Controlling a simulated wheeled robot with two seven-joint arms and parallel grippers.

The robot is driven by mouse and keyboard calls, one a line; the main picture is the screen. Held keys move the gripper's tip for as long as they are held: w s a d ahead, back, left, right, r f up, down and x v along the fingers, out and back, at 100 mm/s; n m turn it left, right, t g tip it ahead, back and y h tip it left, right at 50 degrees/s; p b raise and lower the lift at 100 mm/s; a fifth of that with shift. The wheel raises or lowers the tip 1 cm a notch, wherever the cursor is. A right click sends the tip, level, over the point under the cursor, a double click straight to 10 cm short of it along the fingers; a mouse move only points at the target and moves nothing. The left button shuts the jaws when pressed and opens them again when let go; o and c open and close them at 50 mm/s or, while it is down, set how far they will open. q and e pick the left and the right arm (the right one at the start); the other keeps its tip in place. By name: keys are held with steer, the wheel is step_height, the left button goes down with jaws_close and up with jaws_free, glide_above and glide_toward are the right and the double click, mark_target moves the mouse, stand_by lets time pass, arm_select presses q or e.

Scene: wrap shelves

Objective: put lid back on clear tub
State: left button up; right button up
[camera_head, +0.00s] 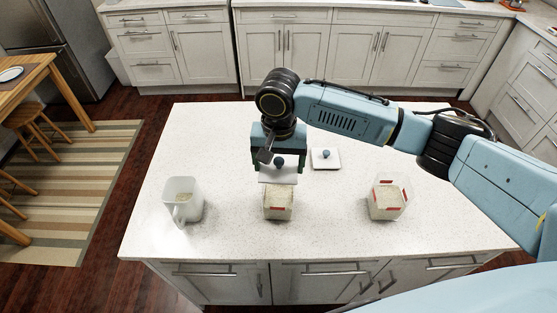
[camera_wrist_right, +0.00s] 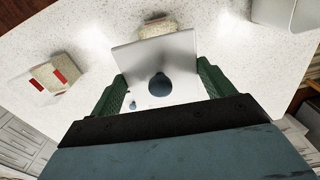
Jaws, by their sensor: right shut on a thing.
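My right gripper (camera_head: 278,166) is shut on a white square lid (camera_head: 268,176) with a blue knob. It holds the lid above the middle clear tub (camera_head: 279,205), which has pale contents and a red mark. In the right wrist view the lid (camera_wrist_right: 182,52) lies between the green fingers, and part of the tub (camera_wrist_right: 155,29) shows past its edge. The lid looks apart from the tub, though the exact gap is hard to tell. A second clear tub (camera_head: 388,203) stands uncovered at the right. Another white lid (camera_head: 333,164) with a blue knob lies behind on the counter.
A white pitcher (camera_head: 183,204) with some contents stands left of the middle tub. The pale speckled counter (camera_head: 220,135) has free room at the back left and between the tubs. Its front edge runs a little in front of the containers.

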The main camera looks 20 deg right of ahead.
steer(key=shift+f+b, duration=1.5)
steer(key=shift+b, duration=0.4)
steer(key=shift+f, duration=0.75)
steer(key=shift+p, duration=2.45)
steer(key=shift+f+p, duration=0.15)
steer(key=shift+p, duration=0.3)
steer(key=shift+f, duration=0.3)
stand_by(0.7)
steer(key=o, duration=0.9)
